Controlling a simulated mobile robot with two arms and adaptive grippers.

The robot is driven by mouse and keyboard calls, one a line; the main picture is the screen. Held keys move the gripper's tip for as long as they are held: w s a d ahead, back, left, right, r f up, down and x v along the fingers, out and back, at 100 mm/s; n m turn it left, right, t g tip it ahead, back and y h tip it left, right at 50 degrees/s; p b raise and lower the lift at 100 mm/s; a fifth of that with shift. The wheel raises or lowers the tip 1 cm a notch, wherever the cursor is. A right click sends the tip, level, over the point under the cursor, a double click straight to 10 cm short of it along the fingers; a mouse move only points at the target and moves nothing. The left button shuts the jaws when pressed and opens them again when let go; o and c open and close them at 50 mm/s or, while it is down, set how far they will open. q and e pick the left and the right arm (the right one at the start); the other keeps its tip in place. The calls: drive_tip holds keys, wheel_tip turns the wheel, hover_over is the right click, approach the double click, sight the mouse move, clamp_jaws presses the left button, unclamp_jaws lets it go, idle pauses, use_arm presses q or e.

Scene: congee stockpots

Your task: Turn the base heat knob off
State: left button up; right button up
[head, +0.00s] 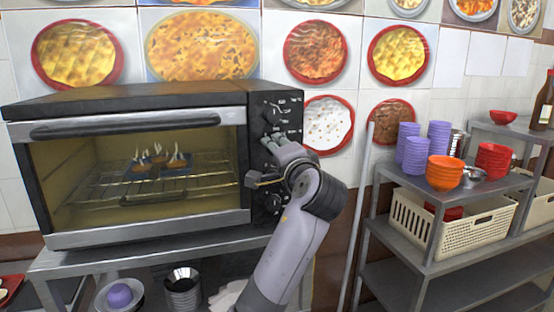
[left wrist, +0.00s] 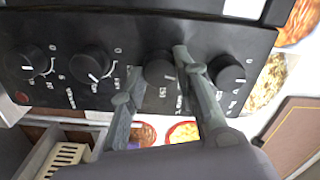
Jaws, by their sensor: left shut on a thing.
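The toaster oven's black control panel (head: 276,107) stands at the oven's right side with a column of dark knobs. My left gripper (head: 271,145) reaches up to it and covers the middle of the column. In the left wrist view my left gripper (left wrist: 158,64) is shut on a knob (left wrist: 160,70), one finger on each side, the second knob from that view's right. A white mark shows on the held knob. Other knobs (left wrist: 92,65) stand free beside it. The labels are too small to tell which is the base heat knob. My right gripper is not in view.
The oven (head: 130,110) stands on a metal table (head: 80,262), its door shut, with steaming items on the rack inside. Bowls and cups stand on a shelf unit (head: 440,262) at the right, with a cream crate (head: 475,228) below. A grey pole (head: 357,215) stands between.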

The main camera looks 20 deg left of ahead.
use_arm(q)
drive_tip(key=shift+f+n+b, duration=0.1)
drive_tip(key=shift+n+b, duration=0.5)
drive_tip(key=shift+n, duration=0.5)
drive_tip(key=o, duration=1.2)
drive_tip(key=shift+c, duration=0.2)
drive_tip(key=v, duration=0.7)
drive_tip(key=shift+s+d, duration=0.15)
drive_tip(key=shift+s, duration=0.1)
